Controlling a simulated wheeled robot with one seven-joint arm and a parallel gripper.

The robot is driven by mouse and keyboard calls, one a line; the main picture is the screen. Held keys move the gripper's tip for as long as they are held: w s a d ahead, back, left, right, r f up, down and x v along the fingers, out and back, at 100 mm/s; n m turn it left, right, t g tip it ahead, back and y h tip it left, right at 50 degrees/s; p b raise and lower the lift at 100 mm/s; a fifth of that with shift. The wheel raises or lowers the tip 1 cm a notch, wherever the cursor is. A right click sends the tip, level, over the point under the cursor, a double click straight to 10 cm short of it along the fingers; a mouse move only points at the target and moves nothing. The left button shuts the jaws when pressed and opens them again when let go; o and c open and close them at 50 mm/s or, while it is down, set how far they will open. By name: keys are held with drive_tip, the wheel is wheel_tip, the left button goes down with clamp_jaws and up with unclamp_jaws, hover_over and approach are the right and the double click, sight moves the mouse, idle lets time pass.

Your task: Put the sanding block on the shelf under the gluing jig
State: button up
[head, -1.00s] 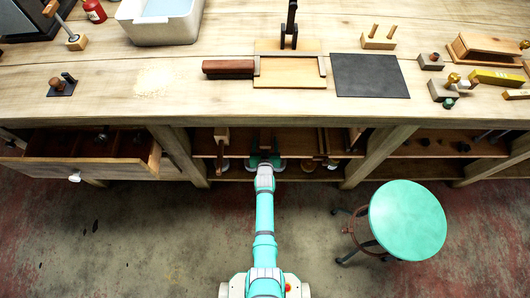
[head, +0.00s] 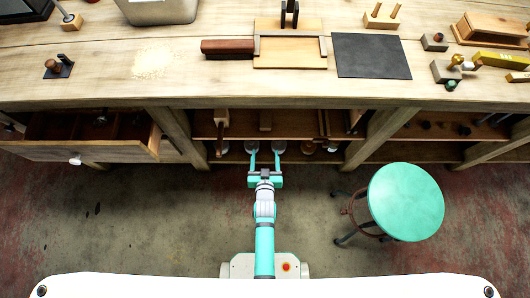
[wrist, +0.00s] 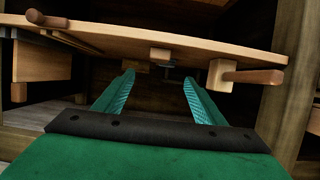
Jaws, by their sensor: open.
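The gluing jig (head: 262,61), a pale board with raised rails and a dark upright clamp, sits on the bench top. Below it is an open shelf (head: 290,134).
A mallet-like tool (head: 221,122) lies left of the block; long wooden pieces (head: 325,123) lie right. Posts flank the bay. An open drawer (head: 90,140) sticks out at left. A green stool (head: 406,201) stands at right. Floor around my arm is clear.

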drive_tip(key=w+r+v, duration=0.1)
drive_tip(key=r+v, duration=0.2)
drive_tip(key=v, duration=1.6)
drive_tip(key=s+r, duration=0.5)
drive_tip(key=r, duration=0.3)
drive_tip(key=s+r+t, duration=0.1)
drive_tip(key=s+r, duration=0.5)
drive_tip(key=r, duration=0.3)
drive_tip(key=shift+r+t, duration=0.3)
